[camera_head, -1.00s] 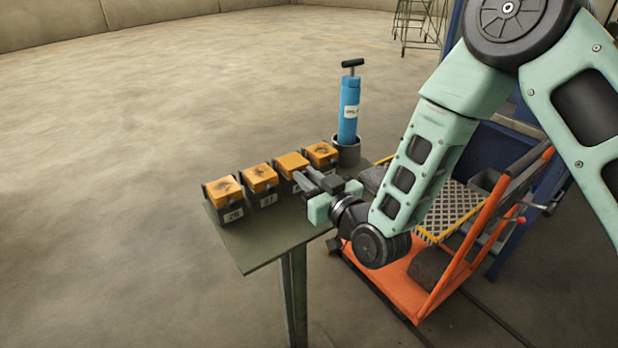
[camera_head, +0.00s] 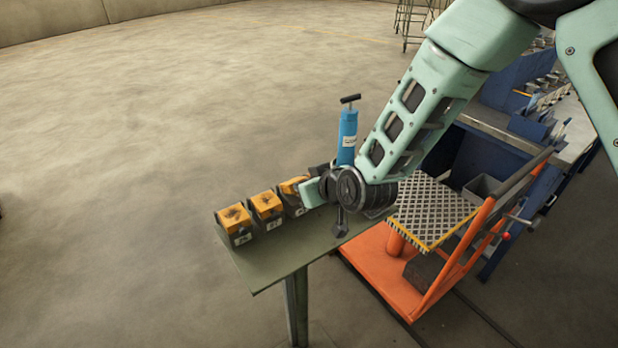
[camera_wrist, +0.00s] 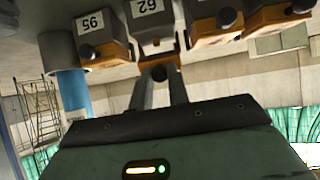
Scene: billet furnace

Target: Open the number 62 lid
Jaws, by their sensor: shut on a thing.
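The number 62 box (camera_wrist: 152,22) shows its label upside down in the wrist view. Its orange lid (camera_wrist: 160,59) carries a dark round knob (camera_wrist: 158,72), which lies between my gripper's (camera_wrist: 160,78) fingertips; the gripper is shut on it. In the head view this is the third box from the left, and its orange lid (camera_head: 292,186) looks tilted, with my gripper (camera_head: 305,187) at its right side. My wrist hides part of the box there.
The number 95 box (camera_wrist: 92,30) stands beside it, near a blue pump (camera_head: 347,137). Two other orange-lidded boxes, one at the end (camera_head: 235,220) and one nearer (camera_head: 267,206), share the narrow green table (camera_head: 290,249). An orange cart (camera_head: 385,275) stands to the right.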

